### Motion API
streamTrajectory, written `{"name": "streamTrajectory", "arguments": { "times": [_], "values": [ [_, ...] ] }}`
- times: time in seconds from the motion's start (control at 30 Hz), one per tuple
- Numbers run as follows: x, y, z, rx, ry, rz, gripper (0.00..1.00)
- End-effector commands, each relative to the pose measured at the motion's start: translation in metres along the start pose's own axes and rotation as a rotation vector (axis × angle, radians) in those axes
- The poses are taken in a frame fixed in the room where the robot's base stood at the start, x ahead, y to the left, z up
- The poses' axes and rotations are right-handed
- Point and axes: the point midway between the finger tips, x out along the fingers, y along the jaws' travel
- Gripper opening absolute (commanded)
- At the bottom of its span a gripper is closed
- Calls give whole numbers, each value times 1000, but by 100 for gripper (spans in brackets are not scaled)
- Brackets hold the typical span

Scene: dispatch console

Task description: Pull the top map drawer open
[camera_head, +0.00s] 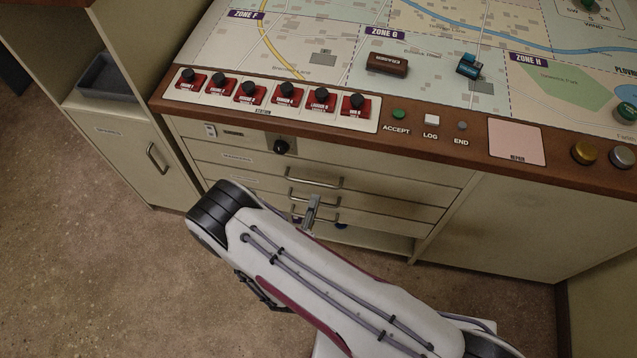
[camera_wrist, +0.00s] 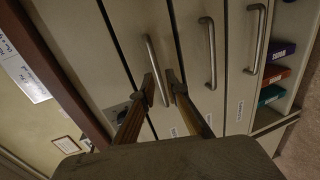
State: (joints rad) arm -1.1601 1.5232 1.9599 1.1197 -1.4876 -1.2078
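The top map drawer (camera_head: 385,190) is a cream front below the console's wooden edge, and it looks closed. Its metal bar handle (camera_head: 315,181) shows just above my arm. In the wrist view the same handle (camera_wrist: 152,60) runs nearly upright in the picture, on the drawer nearest the console edge. My gripper (camera_wrist: 161,84) has its two fingers apart, one on each side of this handle near its lower end in the picture. I cannot tell whether either finger touches the bar. In the head view my arm hides most of the gripper.
Lower drawers with their own handles (camera_wrist: 210,52) lie beside the top one. A black knob (camera_head: 281,147) sits on the panel above. An open shelf holds coloured binders (camera_wrist: 276,74). A cabinet (camera_head: 130,150) stands left. The floor (camera_head: 100,280) in front is clear.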

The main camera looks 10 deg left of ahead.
Motion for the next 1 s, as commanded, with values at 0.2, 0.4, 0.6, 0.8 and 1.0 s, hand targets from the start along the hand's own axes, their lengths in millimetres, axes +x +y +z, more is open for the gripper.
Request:
{"name": "streamTrajectory", "arguments": {
  "times": [0.2, 0.4, 0.6, 0.8, 1.0],
  "values": [
    [0, 6, -3, -50, 10, 24, 14],
    [0, 6, -3, -50, 10, 23, 14],
    [1, 6, -2, -49, 9, 22, 14],
    [9, 6, -3, -49, 9, 21, 14],
    [25, 6, -2, -47, 7, 22, 14]
  ]
}}
